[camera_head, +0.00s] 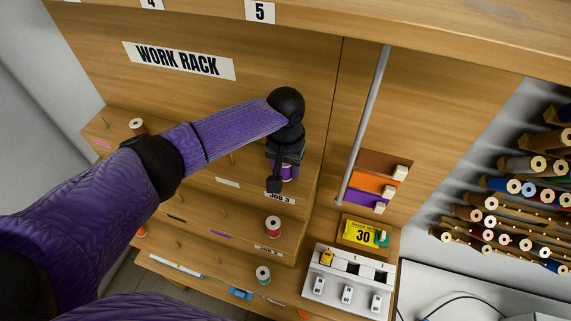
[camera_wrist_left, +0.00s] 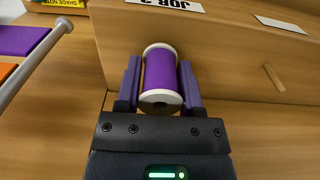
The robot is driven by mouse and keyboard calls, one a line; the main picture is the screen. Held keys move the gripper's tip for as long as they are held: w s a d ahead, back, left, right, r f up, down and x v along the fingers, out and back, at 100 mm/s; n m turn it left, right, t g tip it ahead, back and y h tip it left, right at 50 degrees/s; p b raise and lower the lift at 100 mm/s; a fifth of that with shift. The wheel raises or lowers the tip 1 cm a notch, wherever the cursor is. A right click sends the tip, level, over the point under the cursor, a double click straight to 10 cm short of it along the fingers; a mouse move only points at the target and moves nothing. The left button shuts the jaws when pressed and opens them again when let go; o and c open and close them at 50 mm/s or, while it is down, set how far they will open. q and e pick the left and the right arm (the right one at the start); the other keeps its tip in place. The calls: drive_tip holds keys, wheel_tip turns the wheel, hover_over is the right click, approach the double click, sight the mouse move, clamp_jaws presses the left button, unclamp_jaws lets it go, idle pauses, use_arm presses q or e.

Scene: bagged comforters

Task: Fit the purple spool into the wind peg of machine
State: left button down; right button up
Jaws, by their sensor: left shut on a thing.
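The purple spool (camera_head: 290,172), with white end flanges, is between the fingers of my left gripper (camera_head: 283,178) at the right end of the work rack, near a job label. It also shows in the left wrist view (camera_wrist_left: 160,72), gripped around its purple middle by both fingers. I cannot tell whether it touches the shelf. A white machine (camera_head: 348,283) with dark slots, white switches and a small yellow piece stands at lower right, apart from the gripper. I cannot make out its wind peg. My right gripper is out of view.
The stepped work rack (camera_head: 205,190) carries pegs and labels. A yellow "30" box (camera_head: 360,234) sits behind the machine.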

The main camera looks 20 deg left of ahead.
use_arm(q)
drive_tip(key=shift+f, duration=0.4)
unclamp_jaws()
idle(0.4)
drive_tip(key=shift+r+p, duration=2.4)
drive_tip(key=shift+p, duration=0.25)
drive_tip(key=shift+r+p, duration=1)
drive_tip(key=shift+r, duration=0.15)
